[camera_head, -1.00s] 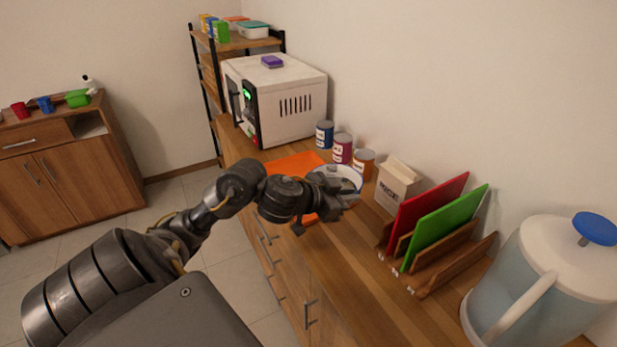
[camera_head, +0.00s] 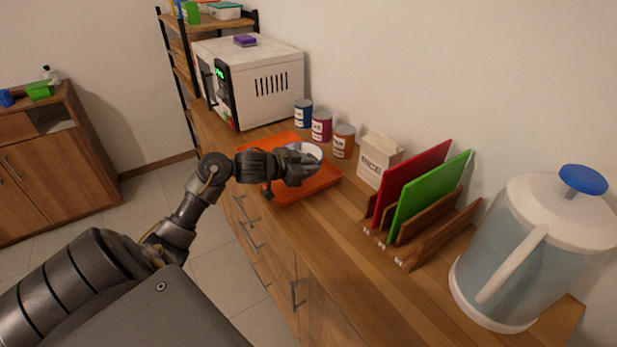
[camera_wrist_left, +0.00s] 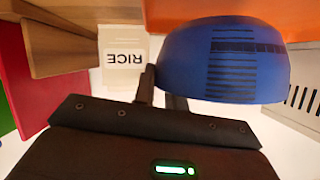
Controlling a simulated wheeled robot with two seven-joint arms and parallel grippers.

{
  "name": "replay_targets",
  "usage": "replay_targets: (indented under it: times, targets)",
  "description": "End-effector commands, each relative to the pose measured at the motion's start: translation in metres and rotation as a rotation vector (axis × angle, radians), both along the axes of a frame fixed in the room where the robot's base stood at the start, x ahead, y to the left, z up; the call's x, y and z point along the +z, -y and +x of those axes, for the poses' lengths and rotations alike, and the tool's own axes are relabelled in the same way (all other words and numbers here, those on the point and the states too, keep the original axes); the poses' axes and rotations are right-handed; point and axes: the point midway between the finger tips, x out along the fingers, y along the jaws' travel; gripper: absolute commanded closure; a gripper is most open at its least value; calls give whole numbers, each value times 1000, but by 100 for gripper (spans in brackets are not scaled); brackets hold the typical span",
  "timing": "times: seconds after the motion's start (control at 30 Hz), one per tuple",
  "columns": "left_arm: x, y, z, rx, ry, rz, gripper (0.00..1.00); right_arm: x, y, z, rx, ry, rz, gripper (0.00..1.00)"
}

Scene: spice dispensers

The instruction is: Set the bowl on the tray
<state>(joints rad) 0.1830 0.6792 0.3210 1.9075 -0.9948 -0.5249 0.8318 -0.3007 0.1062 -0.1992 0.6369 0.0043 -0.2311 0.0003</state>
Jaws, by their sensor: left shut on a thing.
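The bowl shows in the left wrist view (camera_wrist_left: 225,62) with a blue outside and dark stripes. In the head view its pale inside (camera_head: 312,151) shows behind my gripper, over the orange tray (camera_head: 322,183). My left gripper (camera_head: 312,165) is shut on the bowl's rim; in the wrist view its fingers (camera_wrist_left: 162,88) meet the bowl's edge. The tray lies on the wooden counter. My gripper and the bowl hide part of the tray, and I cannot tell whether the bowl touches it. My right gripper is not in view.
Several cans (camera_head: 321,126) and a rice box (camera_head: 378,160) stand along the wall behind the tray. A white microwave (camera_head: 255,85) is at the far end. Red and green boards (camera_head: 430,195) in a rack and a large pitcher (camera_head: 525,255) stand nearer. The counter front is clear.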

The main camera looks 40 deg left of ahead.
Motion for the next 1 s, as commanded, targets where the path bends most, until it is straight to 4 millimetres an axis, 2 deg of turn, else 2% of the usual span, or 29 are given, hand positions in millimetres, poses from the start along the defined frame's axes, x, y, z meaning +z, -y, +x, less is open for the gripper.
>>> replay_targets:
  times: [0.1, 0.3, 0.4, 0.73, 0.77, 0.8, 0.9, 1.0]
  targets:
    - [-2, -2, 1, 2, 2, -1, 100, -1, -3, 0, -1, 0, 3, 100]
    - [-28, -5, 3, 3, 1, -3, 100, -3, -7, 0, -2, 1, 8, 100]
    - [-35, -5, 3, 2, 2, -2, 100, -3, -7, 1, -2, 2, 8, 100]
    - [-37, -5, 3, 1, 3, 1, 100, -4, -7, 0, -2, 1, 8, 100]
    - [-38, -5, 2, 1, -1, 1, 85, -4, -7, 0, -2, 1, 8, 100]
    - [-38, -5, 2, 1, -1, 1, 79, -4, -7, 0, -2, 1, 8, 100]
    - [-38, -5, 2, 1, -1, 1, 66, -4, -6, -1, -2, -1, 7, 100]
    - [-38, -5, 2, 1, -1, 1, 65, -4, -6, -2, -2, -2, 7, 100]
